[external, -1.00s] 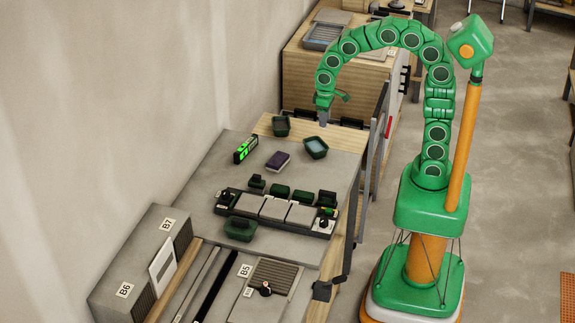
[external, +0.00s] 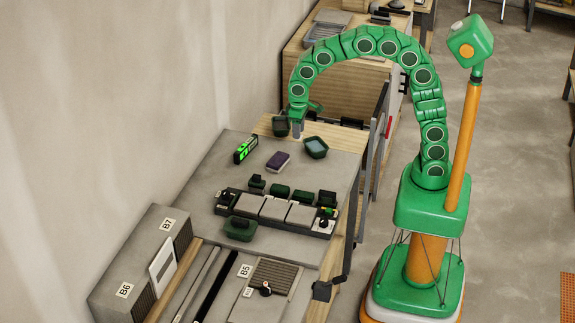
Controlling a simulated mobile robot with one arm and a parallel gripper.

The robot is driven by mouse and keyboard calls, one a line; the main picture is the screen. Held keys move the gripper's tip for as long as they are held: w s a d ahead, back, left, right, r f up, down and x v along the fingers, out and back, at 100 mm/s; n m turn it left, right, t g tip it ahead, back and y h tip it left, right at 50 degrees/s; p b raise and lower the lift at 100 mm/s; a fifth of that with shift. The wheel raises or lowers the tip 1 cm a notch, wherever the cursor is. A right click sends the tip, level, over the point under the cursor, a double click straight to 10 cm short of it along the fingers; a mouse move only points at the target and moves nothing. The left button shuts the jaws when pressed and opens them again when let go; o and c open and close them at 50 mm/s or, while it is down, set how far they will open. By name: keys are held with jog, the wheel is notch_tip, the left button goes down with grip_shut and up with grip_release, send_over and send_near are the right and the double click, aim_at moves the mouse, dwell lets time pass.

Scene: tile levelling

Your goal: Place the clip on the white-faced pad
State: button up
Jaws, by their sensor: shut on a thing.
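My gripper (external: 297,131) is at the far end of the grey worktop, pointing down between two small trays. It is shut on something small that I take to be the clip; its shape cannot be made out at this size. I cannot single out a white-faced pad for certain. Three pale grey square tiles (external: 274,209) lie in a row on a dark strip (external: 228,206). A dark purple block with a paler edge (external: 278,161) lies flat nearer than the trays.
A dark green tray (external: 281,128) stands left of my gripper and a blue-lined tray (external: 316,148) to its right. A bright green level (external: 246,150) lies at the left. Green blocks (external: 280,191) line the strip's far side; a dark green tool (external: 240,229) sits in front.

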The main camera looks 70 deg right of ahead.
jog(key=w+f, duration=0.2)
jog(key=w, duration=0.1)
jog(key=w+a+f, duration=0.1)
jog(key=w+f, duration=0.2)
jog(key=shift+w+a+f, duration=0.15)
jog(key=shift+w+f, duration=0.2)
jog(key=shift+w, duration=0.05)
jog(key=shift+w+a+f, duration=0.1)
jog(key=shift+w+f, duration=0.6)
jog(key=shift+f, duration=1.7)
jog(key=shift+f, duration=0.15)
jog(key=o, duration=1)
